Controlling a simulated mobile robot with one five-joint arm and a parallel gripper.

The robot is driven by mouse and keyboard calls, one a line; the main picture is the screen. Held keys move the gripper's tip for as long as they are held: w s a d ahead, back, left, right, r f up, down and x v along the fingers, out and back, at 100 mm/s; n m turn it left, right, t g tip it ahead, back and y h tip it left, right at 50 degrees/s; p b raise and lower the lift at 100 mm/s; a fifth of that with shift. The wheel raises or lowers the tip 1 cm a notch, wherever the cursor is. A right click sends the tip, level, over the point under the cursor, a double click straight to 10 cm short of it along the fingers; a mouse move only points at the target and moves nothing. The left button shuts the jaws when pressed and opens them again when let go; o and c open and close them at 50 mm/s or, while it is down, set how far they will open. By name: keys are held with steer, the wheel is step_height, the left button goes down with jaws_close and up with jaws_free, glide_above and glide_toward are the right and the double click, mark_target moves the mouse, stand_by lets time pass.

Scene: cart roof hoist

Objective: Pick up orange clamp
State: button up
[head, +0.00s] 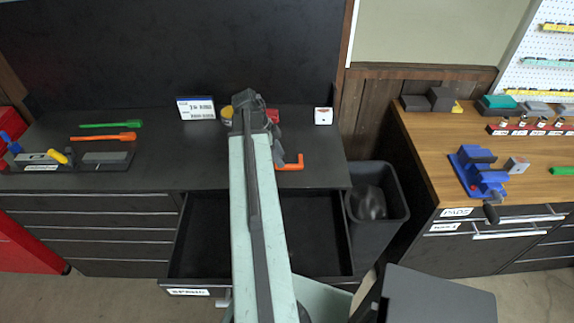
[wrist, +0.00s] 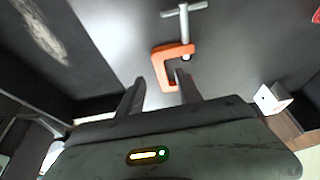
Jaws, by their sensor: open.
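The orange clamp (head: 291,164) lies on the dark countertop, just right of my arm in the head view; part of it is hidden there. In the wrist view the orange clamp (wrist: 160,64) shows as a C-shaped frame with a grey screw and T-handle pointing away. My gripper (wrist: 160,77) is open, its two dark fingers pointing at the clamp's near side. The near ends of the clamp lie between or just ahead of the fingertips; I cannot tell whether they touch. In the head view my arm hides most of the fingers.
An open drawer (head: 318,225) juts out below the counter, beside a dark bin (head: 392,200). A white box (head: 323,116) stands right of the clamp. Green (head: 110,124) and orange (head: 103,137) tools lie left. A wooden bench (head: 428,140) holds a blue vise (head: 480,172).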

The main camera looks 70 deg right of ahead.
mark_target(300, 166)
steer(key=b+x, duration=0.3)
steer(key=x, duration=0.1)
steer(key=shift+d+f, duration=0.1)
steer(key=shift+f, duration=0.15)
steer(key=shift+r, duration=0.2)
jaws_close()
stand_by(0.8)
